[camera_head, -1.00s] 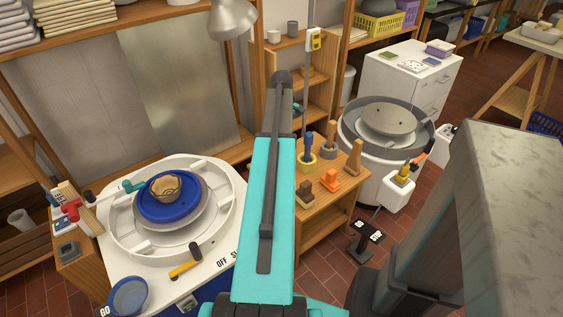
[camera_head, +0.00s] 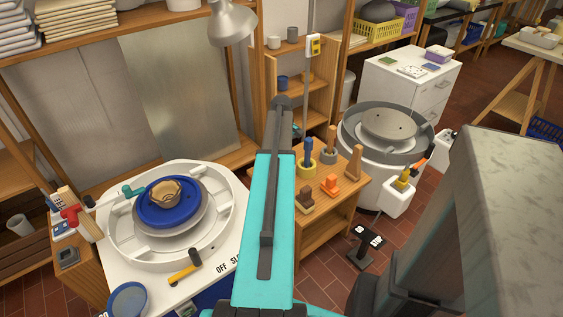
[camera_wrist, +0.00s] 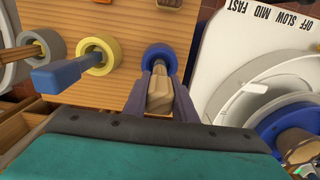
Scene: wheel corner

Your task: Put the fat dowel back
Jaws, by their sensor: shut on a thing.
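In the wrist view my gripper (camera_wrist: 166,92) is shut on a pale wooden dowel (camera_wrist: 160,94), taken to be the fat dowel. The dowel is in front of a blue ring holder (camera_wrist: 159,56) on the wooden tabletop. I cannot tell whether its end is inside the ring. Beside it, a yellow ring holder (camera_wrist: 108,52) holds a blue-handled piece (camera_wrist: 58,75), and a grey ring holder (camera_wrist: 52,42) holds a wooden dowel (camera_wrist: 22,52). In the head view my arm hides the gripper, the held dowel and the blue ring; the yellow holder (camera_head: 306,168) and grey holder (camera_head: 329,157) show.
Wooden blocks and an orange tool (camera_head: 330,184) sit on the small table (camera_head: 318,206). A lamp (camera_head: 232,22) hangs above.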

